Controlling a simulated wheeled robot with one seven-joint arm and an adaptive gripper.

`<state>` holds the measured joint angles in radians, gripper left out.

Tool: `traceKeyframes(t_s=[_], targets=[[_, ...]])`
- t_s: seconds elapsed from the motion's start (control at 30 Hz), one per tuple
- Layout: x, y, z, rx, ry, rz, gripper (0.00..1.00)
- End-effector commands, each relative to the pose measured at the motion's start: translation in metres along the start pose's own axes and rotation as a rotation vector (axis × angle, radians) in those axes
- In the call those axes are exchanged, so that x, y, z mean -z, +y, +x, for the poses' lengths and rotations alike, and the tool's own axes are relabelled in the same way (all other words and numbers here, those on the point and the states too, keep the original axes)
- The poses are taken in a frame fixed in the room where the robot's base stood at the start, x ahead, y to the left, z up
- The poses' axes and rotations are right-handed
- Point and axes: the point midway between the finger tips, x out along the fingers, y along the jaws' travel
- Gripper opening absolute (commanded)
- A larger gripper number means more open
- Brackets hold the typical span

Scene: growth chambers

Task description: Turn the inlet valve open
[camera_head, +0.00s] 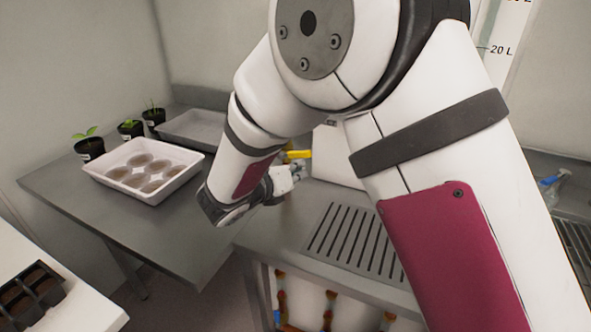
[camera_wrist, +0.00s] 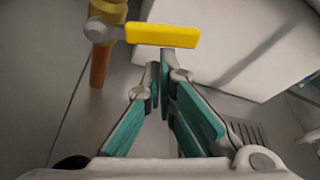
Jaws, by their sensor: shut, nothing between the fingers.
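The inlet valve shows in the wrist view as a yellow lever handle (camera_wrist: 163,35) on a brass-coloured body (camera_wrist: 106,14), with a copper-orange pipe (camera_wrist: 100,66) below it. In the head view only the yellow handle (camera_head: 297,154) shows clearly; my arm hides much of the valve. My gripper (camera_wrist: 164,66) is shut and empty, with its fingertips just below the handle's middle in the wrist view. I cannot tell whether they touch it. In the head view my gripper (camera_head: 288,178) is partly hidden by my arm.
A white box-like body (camera_wrist: 225,45) stands beside the valve. A slotted drain grate (camera_head: 352,238) lies on the bench to the right. A white tray (camera_head: 140,170) with round discs and small potted plants (camera_head: 90,147) stand on the left table. A spray bottle (camera_head: 552,186) stands far right.

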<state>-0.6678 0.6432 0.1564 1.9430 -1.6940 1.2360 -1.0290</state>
Motion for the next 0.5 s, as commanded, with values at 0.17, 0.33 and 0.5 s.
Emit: traceKeyframes(t_s=[0.17,0.33,0.5], targets=[[-0.011,-0.005,-0.006,0.055,-0.002,-0.159,0.00],[-0.019,-0.007,-0.009,0.109,-0.002,-0.312,0.00],[-0.028,-0.008,-0.011,0.163,-0.002,-0.465,0.00]])
